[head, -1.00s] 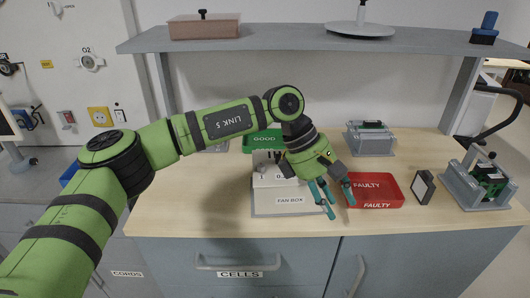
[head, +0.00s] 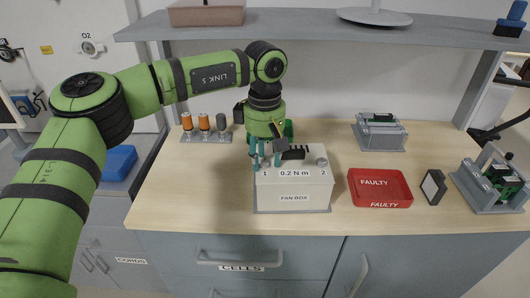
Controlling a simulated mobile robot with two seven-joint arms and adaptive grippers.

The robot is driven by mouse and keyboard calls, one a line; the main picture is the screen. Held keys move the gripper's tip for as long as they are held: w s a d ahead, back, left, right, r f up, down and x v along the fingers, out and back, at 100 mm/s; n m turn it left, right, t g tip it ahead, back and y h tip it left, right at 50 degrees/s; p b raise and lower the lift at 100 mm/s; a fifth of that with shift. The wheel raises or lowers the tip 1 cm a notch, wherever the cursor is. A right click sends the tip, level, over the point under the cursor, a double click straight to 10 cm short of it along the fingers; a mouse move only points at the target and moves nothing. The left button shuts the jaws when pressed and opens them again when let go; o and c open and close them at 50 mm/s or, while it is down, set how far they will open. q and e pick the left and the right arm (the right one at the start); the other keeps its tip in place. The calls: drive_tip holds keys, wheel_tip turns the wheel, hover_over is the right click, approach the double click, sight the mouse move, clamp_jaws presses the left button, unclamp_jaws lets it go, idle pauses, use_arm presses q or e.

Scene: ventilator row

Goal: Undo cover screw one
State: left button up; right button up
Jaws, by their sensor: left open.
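The white fan box (head: 293,187) stands on a grey base on the wooden bench. Its top is marked 1 at the left, 0.2 N m in the middle and 2 at the right. A grey round screw (head: 321,162) shows above the 2, and a black ribbed part (head: 293,153) lies at the top middle. My left gripper (head: 265,164) points down over the box's left part, above the 1, with its teal fingers apart. The fingers partly hide cover screw one; I cannot tell whether they touch it. My right gripper is not in view.
A red FAULTY tray (head: 381,187) and a dark-framed block (head: 433,187) stand to the right. Grey fixtures (head: 379,132) stand behind and at far right. Orange and grey cylinders (head: 204,122) stand in a rack at back left. A shelf (head: 300,27) hangs above.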

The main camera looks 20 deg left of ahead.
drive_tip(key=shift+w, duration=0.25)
use_arm(q)
drive_tip(key=shift+s, duration=0.1)
drive_tip(key=shift+c, duration=0.8)
clamp_jaws()
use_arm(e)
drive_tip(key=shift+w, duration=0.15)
